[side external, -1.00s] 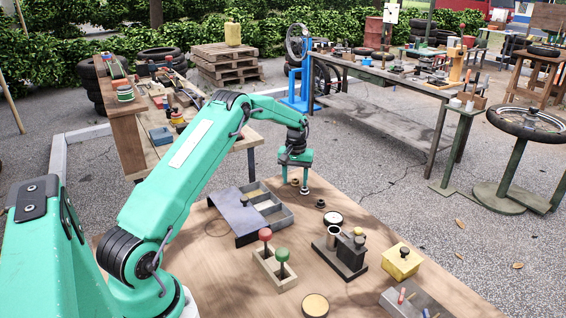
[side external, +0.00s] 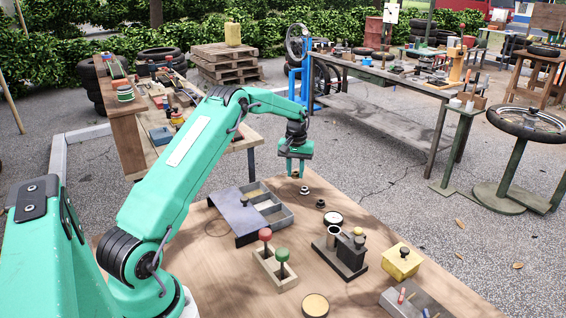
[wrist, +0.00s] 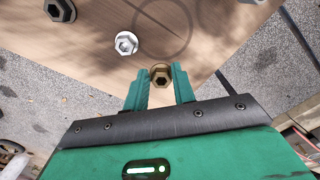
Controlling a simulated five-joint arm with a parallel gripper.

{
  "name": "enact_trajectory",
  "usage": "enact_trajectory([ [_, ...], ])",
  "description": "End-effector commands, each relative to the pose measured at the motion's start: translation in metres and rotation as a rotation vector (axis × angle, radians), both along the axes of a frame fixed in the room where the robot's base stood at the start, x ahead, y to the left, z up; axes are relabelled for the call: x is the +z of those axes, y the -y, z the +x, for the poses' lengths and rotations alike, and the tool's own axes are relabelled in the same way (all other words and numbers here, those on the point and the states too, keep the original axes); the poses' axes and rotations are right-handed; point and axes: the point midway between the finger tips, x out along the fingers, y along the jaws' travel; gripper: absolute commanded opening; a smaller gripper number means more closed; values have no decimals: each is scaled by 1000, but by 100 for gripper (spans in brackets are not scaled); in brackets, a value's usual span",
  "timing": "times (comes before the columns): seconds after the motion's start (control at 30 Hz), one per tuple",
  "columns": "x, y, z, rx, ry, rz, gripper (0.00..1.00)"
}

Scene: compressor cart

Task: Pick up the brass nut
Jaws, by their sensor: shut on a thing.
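The brass nut (wrist: 161,76) is between the two fingertips of my gripper (wrist: 160,80) in the wrist view. My gripper is shut on it. In the side view my gripper (side external: 296,172) hangs above the far edge of the wooden table, with the small brass nut (side external: 295,175) at its tips. The nut appears raised off the table top. A silvery nut (wrist: 126,43) lies on the table close by, and it also shows in the side view (side external: 304,190). A larger dark nut (wrist: 60,9) lies farther off.
A grey compartment tray (side external: 283,220) with a dark sloped plate stands left of the nuts. A block with red and green knobs (side external: 274,270), a dark fixture (side external: 340,262) and a yellow box (side external: 402,263) stand nearer. The table's far edge is close to my gripper.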

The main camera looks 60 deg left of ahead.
Motion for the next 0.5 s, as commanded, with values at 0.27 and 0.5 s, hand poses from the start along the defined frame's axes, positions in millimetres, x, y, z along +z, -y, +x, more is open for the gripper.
enact_trajectory([
  [0.27,32,34,-1,-4,1,1,4],
  [0.5,57,76,-3,-3,1,1,4],
])
